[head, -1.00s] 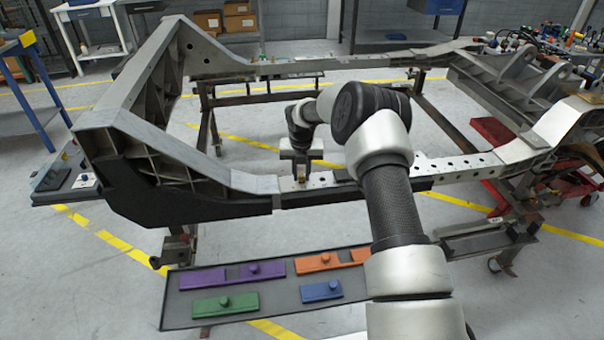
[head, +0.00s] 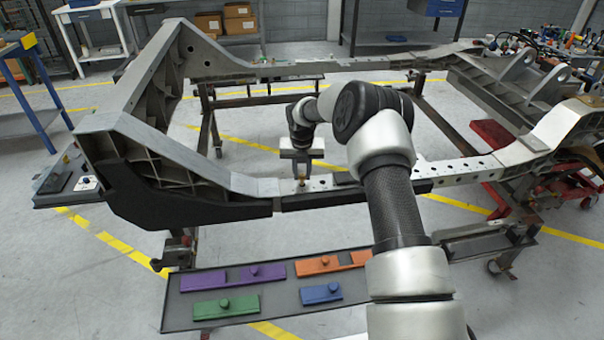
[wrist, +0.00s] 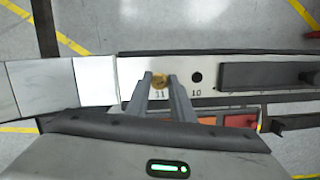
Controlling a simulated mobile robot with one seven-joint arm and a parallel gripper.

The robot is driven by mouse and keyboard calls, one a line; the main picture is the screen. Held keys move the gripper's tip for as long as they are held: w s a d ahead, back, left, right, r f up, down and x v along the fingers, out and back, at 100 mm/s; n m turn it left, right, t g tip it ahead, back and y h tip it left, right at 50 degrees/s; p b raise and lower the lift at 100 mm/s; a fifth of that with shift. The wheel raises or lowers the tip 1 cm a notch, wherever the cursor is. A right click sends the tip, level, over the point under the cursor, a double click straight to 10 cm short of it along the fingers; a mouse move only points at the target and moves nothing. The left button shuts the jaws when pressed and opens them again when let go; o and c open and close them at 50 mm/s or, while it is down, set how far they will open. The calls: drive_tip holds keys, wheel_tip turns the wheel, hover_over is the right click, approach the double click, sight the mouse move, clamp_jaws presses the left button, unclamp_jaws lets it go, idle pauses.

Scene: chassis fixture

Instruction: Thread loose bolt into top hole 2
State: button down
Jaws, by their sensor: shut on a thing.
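My gripper (wrist: 160,82) is shut on a brass-coloured bolt (wrist: 159,82), which shows between the fingertips in the wrist view. The bolt (head: 301,183) is low between the fingers in the head view, at the top face of the near chassis rail (head: 400,174). In the wrist view it is beside the printed label 11, left of an open dark hole (wrist: 196,77) near the label 10. I cannot tell whether the bolt is in a hole or just above one. No label 2 is readable.
A dark bar (wrist: 265,75) lies on the rail to the right of the open hole. A tray (head: 178,310) with purple, green, orange and blue parts stands in front of the rail. The slanted frame end (head: 140,140) rises at the left.

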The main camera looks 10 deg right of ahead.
sight(302, 175)
drive_tip(key=shift+w+p+v, duration=0.2)
drive_tip(key=shift+p+v, duration=0.35)
drive_tip(key=shift+v, duration=0.45)
drive_tip(key=shift+w+p+v, duration=0.25)
drive_tip(key=shift+p+v, duration=0.3)
drive_tip(key=shift+v, duration=0.45)
drive_tip(key=shift+r, duration=0.1)
